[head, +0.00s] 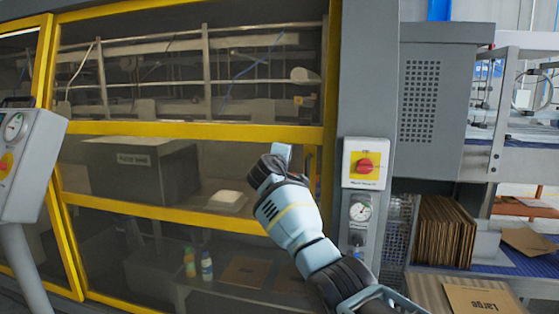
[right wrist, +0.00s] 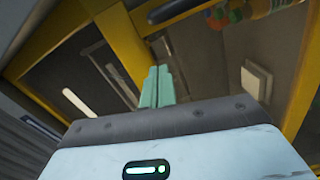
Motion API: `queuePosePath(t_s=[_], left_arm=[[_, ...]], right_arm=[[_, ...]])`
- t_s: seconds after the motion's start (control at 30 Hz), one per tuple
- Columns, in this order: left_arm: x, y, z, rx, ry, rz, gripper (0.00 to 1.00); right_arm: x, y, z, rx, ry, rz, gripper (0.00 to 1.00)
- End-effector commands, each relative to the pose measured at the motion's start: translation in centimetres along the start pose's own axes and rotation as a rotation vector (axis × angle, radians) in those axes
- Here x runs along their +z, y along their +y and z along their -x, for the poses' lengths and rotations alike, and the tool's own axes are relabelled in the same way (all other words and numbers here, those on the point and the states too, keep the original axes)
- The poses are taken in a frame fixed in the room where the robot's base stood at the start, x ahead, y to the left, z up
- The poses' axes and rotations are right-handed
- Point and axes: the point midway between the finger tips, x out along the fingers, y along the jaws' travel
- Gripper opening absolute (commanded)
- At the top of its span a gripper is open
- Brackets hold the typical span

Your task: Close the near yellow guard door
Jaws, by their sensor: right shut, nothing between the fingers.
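The near yellow guard door (head: 190,130) fills the left and middle of the head view, with yellow rails around clear panels. Its right edge lies along the grey machine post (head: 366,100); I cannot tell whether it is fully shut. My right gripper (head: 282,152) is in front of the door's right part, near the middle rail, with its fingers together and empty. In the right wrist view, the shut fingers (right wrist: 157,86) point toward the panel between yellow frame bars (right wrist: 95,35). Contact with the door cannot be told. My left gripper is out of view.
A grey control box with a gauge (head: 25,160) stands at the left. A red switch on a yellow plate (head: 365,166) and a gauge (head: 360,211) are on the post. Cardboard stacks (head: 445,232) sit at the right. Bottles (head: 206,264) show behind the door panel.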

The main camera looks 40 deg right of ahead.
Motion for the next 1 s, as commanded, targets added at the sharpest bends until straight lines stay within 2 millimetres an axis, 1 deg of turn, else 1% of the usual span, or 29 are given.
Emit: queuePosePath(t_s=[0.03, 0.3, 0.5, 0.7, 1.0], left_arm=[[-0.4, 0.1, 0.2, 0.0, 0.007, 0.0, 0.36], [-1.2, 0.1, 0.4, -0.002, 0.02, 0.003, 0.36], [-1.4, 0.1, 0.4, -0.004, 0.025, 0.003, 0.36], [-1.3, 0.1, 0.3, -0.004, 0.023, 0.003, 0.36], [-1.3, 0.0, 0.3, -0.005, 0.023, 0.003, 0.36]], right_arm=[[-0.1, 0.3, 0.8, 0.002, 0.004, -0.004, 0.0], [-0.1, 0.1, 4.5, 0.0, 0.005, -0.003, 0.0], [-0.1, -0.1, 6.3, -0.001, 0.003, 0.0, 0.0], [-0.1, -0.1, 6.8, -0.002, 0.002, 0.001, 0.0], [-0.1, -0.2, 6.8, -0.002, 0.002, 0.001, 0.0]])
